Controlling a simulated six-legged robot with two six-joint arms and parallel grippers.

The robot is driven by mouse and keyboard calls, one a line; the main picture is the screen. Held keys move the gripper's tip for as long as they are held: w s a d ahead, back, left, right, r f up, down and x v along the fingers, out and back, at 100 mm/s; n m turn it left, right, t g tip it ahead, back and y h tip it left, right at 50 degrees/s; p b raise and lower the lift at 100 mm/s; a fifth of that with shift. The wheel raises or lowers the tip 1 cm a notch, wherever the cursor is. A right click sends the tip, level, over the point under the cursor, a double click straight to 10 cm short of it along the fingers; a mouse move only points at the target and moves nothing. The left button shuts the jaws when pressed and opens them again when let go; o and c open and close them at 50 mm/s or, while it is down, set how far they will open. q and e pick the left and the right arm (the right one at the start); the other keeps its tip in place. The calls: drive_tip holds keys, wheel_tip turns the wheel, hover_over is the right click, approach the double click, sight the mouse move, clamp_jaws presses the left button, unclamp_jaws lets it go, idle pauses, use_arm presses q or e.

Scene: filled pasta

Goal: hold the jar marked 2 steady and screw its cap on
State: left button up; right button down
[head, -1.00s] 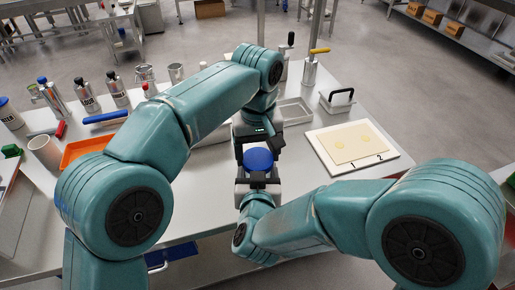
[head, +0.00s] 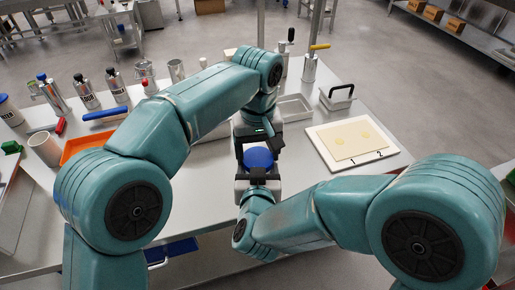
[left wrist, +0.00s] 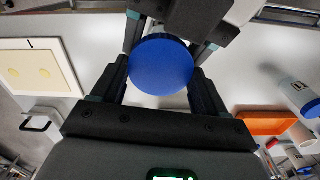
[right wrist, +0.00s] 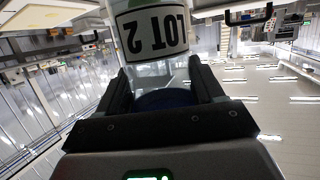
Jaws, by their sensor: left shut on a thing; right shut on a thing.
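The jar marked 2 (right wrist: 150,35) is clear glass with a white "LOT 2" label, which appears upside down in the right wrist view. My right gripper (right wrist: 160,85) is shut on the jar's glass. The blue cap (head: 258,158) is at the jar's mouth; its round top fills the middle of the left wrist view (left wrist: 161,64). My left gripper (left wrist: 160,85) is shut on the cap, with a finger on each side of it. In the head view the grippers hide most of the jar. How tightly the cap sits cannot be told.
A white board (head: 318,133) with a yellowish sheet marked 1 and 2 lies to the right. Behind it stand a black-handled metal box (head: 338,103) and a shallow tray (head: 294,107). Bottles, an orange tray (head: 84,146) and a white cup (head: 44,148) stand left.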

use_arm(q)
drive_tip(key=m, duration=0.3)
drive_tip(key=o, duration=1)
drive_tip(key=shift+d+r, duration=0.1)
drive_tip(key=shift+r, duration=2.2)
drive_tip(key=shift+c, duration=0.3)
